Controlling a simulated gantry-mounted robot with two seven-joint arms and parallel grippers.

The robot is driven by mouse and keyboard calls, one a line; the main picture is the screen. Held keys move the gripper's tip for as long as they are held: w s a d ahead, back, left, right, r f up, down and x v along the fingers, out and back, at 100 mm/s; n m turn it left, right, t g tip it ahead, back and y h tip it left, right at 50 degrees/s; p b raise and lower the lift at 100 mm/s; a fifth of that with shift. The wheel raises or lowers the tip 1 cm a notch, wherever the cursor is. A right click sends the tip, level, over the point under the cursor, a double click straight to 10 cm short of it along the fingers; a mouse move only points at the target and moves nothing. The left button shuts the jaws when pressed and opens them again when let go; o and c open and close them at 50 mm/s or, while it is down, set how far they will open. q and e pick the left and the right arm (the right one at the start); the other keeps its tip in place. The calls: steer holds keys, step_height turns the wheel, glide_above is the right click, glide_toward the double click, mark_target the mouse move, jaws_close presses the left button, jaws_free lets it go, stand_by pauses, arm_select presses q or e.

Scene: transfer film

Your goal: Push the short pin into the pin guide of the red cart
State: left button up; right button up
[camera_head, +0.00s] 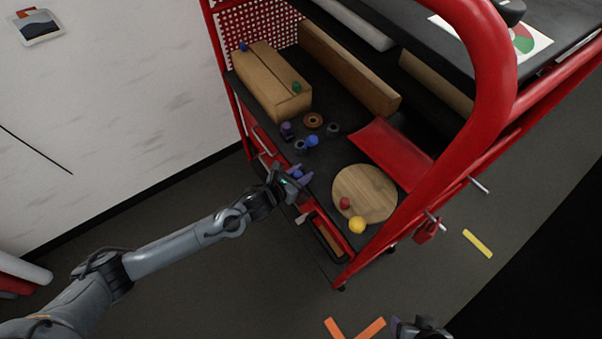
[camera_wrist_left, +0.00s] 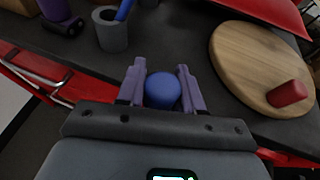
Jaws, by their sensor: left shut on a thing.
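The red cart (camera_head: 355,262) stands at the centre right of the head view. My left gripper (camera_head: 299,175) is over the near left edge of its dark shelf, with its purple fingers shut on a blue round-topped piece (camera_wrist_left: 162,90). The fingers sit on both sides of it. Silver pins stick out of the cart's right frame, one higher (camera_head: 478,185) and one lower (camera_head: 433,219) above a red block. I cannot tell which one is the short pin, and the pin guide is not clear. My right gripper (camera_head: 402,327) only partly shows at the bottom edge.
Cardboard boxes (camera_head: 262,80) fill the back shelf. A shelf frame overhangs on the right.

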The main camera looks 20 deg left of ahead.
arm_select(q)
steer(key=shift+f, duration=0.25)
steer(key=shift+f+b, duration=0.25)
steer(key=shift+b, duration=0.15)
steer(key=o, duration=1.1)
steer(key=shift+f, duration=0.1)
steer(key=shift+c, duration=0.2)
steer(key=shift+o, duration=0.2)
steer(key=shift+s, duration=0.1)
steer(key=v, duration=1)
steer(key=shift+s+r, duration=0.25)
steer(key=shift+s, duration=0.05)
steer(key=shift+a, duration=0.1)
